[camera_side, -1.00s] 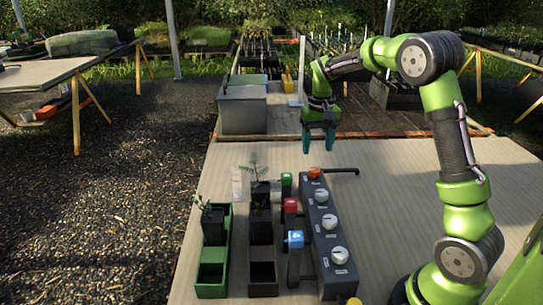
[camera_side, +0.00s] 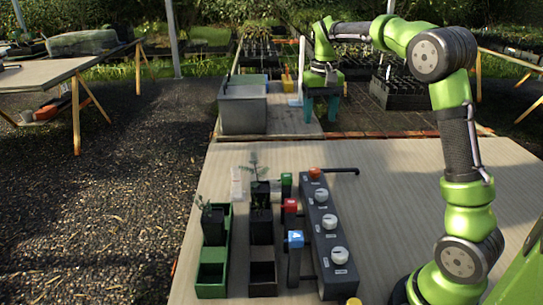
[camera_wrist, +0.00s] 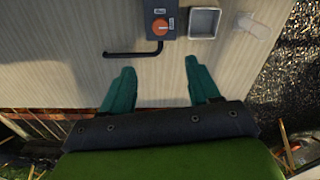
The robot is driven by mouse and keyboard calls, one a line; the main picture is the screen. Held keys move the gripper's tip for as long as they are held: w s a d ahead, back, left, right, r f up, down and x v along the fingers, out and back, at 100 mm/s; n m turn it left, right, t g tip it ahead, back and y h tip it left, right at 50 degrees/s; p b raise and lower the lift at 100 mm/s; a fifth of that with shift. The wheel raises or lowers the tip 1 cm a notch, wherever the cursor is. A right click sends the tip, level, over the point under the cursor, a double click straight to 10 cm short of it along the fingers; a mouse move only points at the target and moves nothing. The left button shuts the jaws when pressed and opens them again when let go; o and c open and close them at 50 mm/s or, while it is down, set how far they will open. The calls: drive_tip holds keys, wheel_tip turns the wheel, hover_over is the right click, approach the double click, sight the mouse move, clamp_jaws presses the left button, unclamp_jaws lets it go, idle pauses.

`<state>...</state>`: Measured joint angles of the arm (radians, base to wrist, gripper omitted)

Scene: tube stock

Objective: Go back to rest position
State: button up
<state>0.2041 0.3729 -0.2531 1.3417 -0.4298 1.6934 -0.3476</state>
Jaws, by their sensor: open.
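My gripper (camera_side: 321,106) is raised beyond the far edge of the table, with its teal fingers pointing down. In the wrist view its fingers (camera_wrist: 161,88) are spread apart with nothing between them. It touches no object. The dark control box (camera_side: 327,236) with white knobs and an orange knob stands on the table, well in front of my gripper. The orange knob (camera_wrist: 160,27) also shows at the top of the wrist view.
A green tray (camera_side: 212,272) and a black tray (camera_side: 263,277) hold potted seedlings at the left of the table (camera_side: 420,200). Several coloured-top posts, one blue (camera_side: 295,239), stand beside the box. A black bent rod (camera_side: 342,171) sticks out from it. A grey bin (camera_side: 243,109) stands behind.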

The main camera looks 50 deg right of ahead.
drive_tip(key=s+a+n+t+y, duration=0.2)
drive_tip(key=s+a+t, duration=0.4)
drive_tip(key=s+a, duration=1.2)
drive_tip(key=shift+s+a+f+n+t, duration=0.15)
drive_tip(key=shift+a+f+n+t, duration=0.3)
drive_tip(key=shift+a, duration=0.75)
